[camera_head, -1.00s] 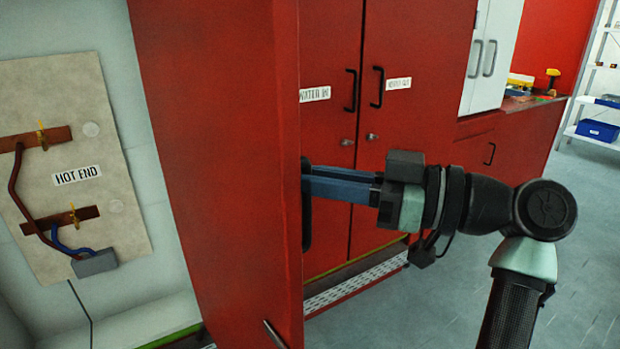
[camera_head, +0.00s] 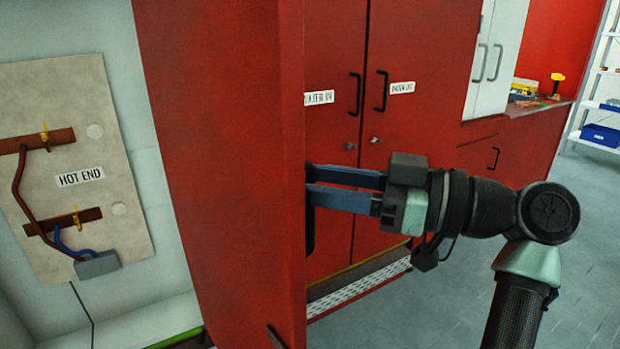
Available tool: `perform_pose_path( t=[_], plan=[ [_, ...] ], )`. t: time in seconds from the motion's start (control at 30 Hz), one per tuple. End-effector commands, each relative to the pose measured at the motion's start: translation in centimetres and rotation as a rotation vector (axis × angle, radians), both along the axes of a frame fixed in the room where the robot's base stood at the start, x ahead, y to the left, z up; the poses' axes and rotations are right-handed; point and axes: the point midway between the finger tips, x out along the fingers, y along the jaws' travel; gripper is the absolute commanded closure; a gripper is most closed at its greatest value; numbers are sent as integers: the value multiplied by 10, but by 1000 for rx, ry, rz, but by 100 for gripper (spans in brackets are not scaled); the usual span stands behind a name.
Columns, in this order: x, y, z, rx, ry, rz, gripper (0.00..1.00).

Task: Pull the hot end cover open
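A dark handle (camera_head: 310,230) shows in part at the cover's right side. My gripper (camera_head: 312,186) reaches in from the right, its blue fingers spread with a gap between them, tips at the handle. The cover's edge hides the fingertips, so I cannot tell whether they touch the handle.
Red cabinet doors (camera_head: 420,45) with black handles and water labels stand behind my gripper. A grated step (camera_head: 370,285) runs below them. Grey floor (camera_head: 420,320) is clear to the right. A white shelf with a blue bin (camera_head: 600,134) is at far right.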

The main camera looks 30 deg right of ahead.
Motion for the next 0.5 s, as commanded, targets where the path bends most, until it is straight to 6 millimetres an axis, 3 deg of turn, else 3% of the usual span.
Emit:
perform_pose_path(
  t=[0.17, 0.5],
  plan=[
    [-14, -16, -1, 1, -2, -4, 55],
    [-66, -68, 0, 1, -1, -4, 55]
  ],
)
